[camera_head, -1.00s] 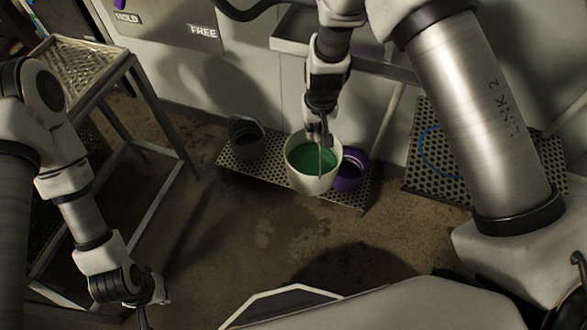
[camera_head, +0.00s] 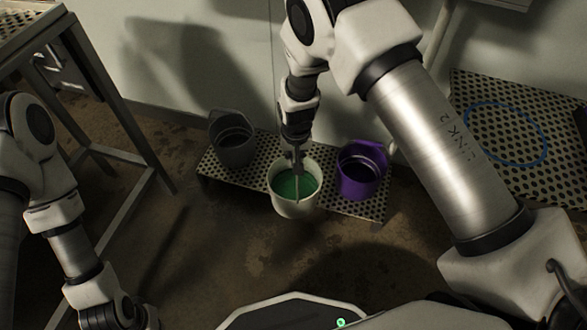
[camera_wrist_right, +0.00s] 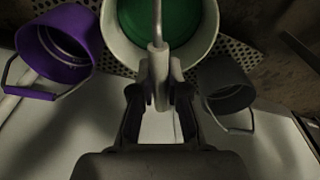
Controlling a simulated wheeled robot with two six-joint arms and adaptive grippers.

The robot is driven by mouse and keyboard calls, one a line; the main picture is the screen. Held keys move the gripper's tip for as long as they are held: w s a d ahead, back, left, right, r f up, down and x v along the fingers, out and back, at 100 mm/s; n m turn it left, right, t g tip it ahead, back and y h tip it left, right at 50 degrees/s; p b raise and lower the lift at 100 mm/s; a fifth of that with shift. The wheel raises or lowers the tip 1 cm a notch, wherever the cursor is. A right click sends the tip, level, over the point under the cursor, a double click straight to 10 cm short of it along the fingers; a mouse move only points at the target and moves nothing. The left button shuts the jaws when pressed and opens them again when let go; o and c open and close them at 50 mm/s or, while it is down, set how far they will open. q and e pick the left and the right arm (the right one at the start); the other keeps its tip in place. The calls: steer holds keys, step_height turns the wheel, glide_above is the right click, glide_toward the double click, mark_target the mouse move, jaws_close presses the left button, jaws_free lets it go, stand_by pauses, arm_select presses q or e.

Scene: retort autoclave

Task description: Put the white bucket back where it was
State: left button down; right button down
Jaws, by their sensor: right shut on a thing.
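The white bucket (camera_head: 291,206), green inside, is upright between a grey bucket (camera_head: 233,150) and a purple bucket (camera_head: 358,184). It covers part of a low perforated bench (camera_head: 330,198) and overlaps its front edge in the head view. I cannot tell whether its bottom touches the bench. My right gripper (camera_head: 297,165) is above the bucket, shut on its handle. In the right wrist view, the jaws (camera_wrist_right: 160,88) close on the handle's grip (camera_wrist_right: 158,62), with the white bucket (camera_wrist_right: 120,45) beyond. My left gripper (camera_head: 118,318) is low at the left, partly cut off by the frame.
A metal-framed table (camera_head: 110,150) stands at the left. A perforated platform (camera_head: 480,120) with a blue ring (camera_head: 546,150) is at the right. The wall is close behind the bench. The floor (camera_head: 210,245) in front is clear.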

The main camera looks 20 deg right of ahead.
steer(key=w+d+f+b, duration=0.2)
steer(key=w+b, duration=0.2)
steer(key=w, duration=0.3)
steer(key=w+d+f+b, duration=0.2)
steer(key=w+b, duration=0.3)
steer(key=w, duration=0.3)
steer(key=shift+d+f+b, duration=0.2)
steer(key=shift+f+b, duration=0.1)
steer(key=shift+f, duration=0.1)
steer(key=c, duration=1.2)
jaws_free()
